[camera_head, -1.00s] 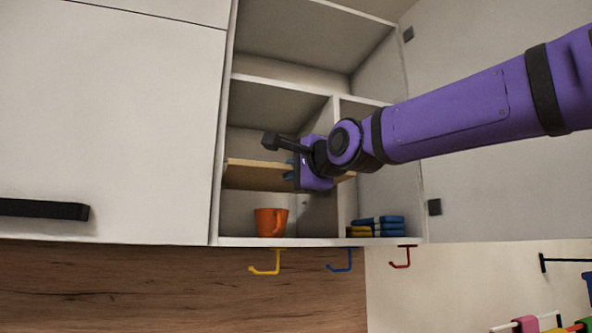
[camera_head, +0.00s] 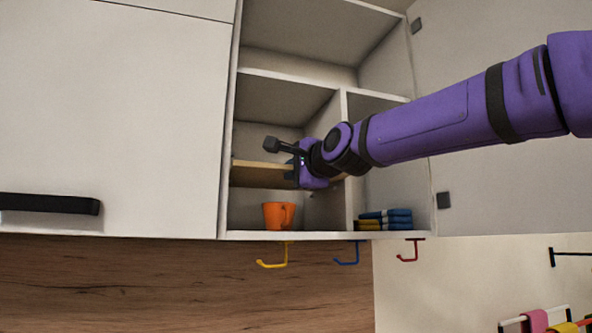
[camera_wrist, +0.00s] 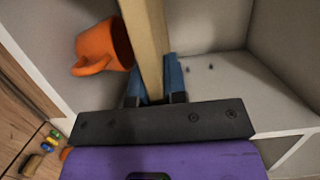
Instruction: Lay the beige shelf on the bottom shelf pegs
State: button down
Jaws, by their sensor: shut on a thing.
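The beige shelf (camera_head: 262,164) lies about level inside the middle-left compartment of the open cabinet, above an orange mug (camera_head: 278,215). My gripper (camera_head: 297,168) is shut on its front edge towards the right. In the wrist view, the blue fingers (camera_wrist: 156,88) stand on either side of the shelf (camera_wrist: 149,45), and the mug (camera_wrist: 101,48) is to its left. Small dark dots (camera_wrist: 199,67) show on a pale panel on the other side of the shelf; I cannot tell whether they are pegs. Whether the shelf touches any peg is hidden.
An upright divider (camera_head: 347,150) stands close to the right of the shelf. Blue and yellow folded items (camera_head: 385,218) lie in the right compartment. Yellow, blue and red hooks (camera_head: 346,254) hang under the cabinet. A closed white door (camera_head: 110,110) is at left.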

jog(key=shift+w+a, duration=0.25)
jog(key=shift+w, duration=0.55)
jog(key=shift+w+a, duration=0.2)
jog(key=shift+w, duration=0.65)
jog(key=shift+w+a, duration=0.25)
jog(key=shift+w, duration=0.55)
jog(key=shift+f, duration=0.4)
dwell(0.5)
jog(key=c, duration=1.1)
grip_release()
jog(key=shift+f, duration=0.1)
jog(key=v, duration=1)
jog(key=shift+s+d, duration=0.2)
jog(key=shift+s, duration=0.1)
